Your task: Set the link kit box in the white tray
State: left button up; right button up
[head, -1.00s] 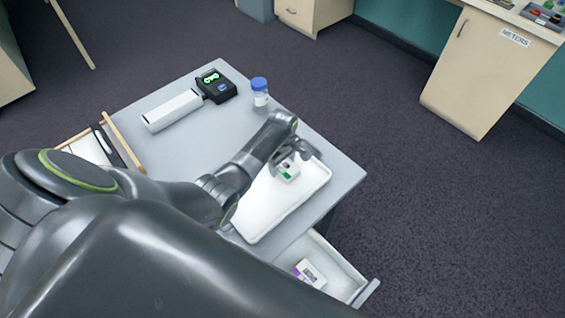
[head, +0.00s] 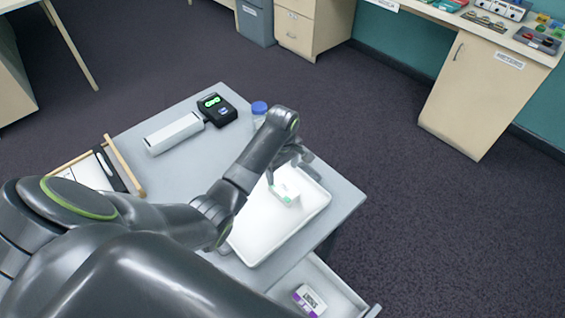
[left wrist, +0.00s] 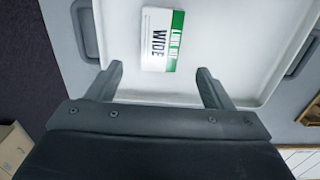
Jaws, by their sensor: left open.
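The link kit box (head: 285,193), white with a green band, lies in the white tray (head: 262,243) on the grey table. In the left wrist view the box (left wrist: 162,38) shows its "LINK KIT" and "WIDE" label and lies flat on the floor of the tray (left wrist: 222,60). My left gripper (head: 288,166) is above the box, apart from it. In the left wrist view its two fingers (left wrist: 160,84) are spread and empty, with the box beyond their tips. My right gripper is not in view.
A blue-capped jar (head: 259,110) stands behind my left forearm. A black device with a green display (head: 215,108) and a long white block (head: 175,133) lie farther back. An open drawer (head: 340,292) below the table holds a white and purple box (head: 309,299).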

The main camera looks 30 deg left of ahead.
pick_arm(q)
jog(key=shift+r, duration=1.4)
jog(key=shift+r, duration=0.1)
